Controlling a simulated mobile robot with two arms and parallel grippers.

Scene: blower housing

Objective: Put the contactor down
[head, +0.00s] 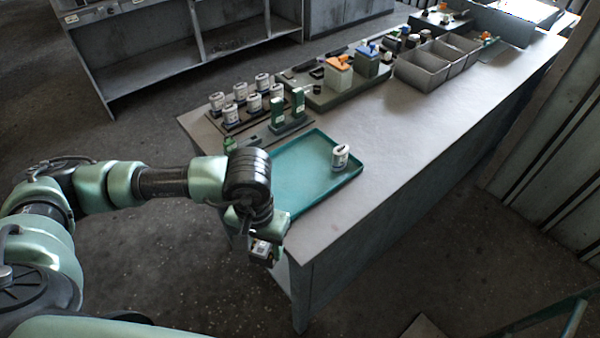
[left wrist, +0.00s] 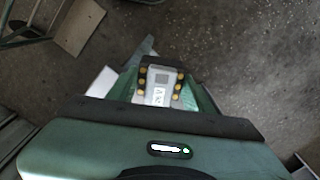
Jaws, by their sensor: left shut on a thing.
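My left gripper (head: 264,256) is shut on the contactor (head: 261,248), a small pale grey block with a dark end. In the left wrist view the contactor (left wrist: 161,88) shows a white label and rows of brass-coloured terminals, between the green fingers of the left gripper (left wrist: 160,84). It is held clear of the bench, in front of its near left corner, with floor behind it in the wrist view. My right gripper is not in view.
Several similar white parts stand on a dark rack (head: 232,124) behind. Grey bins (head: 423,72) stand farther right. The bench's front strip is clear.

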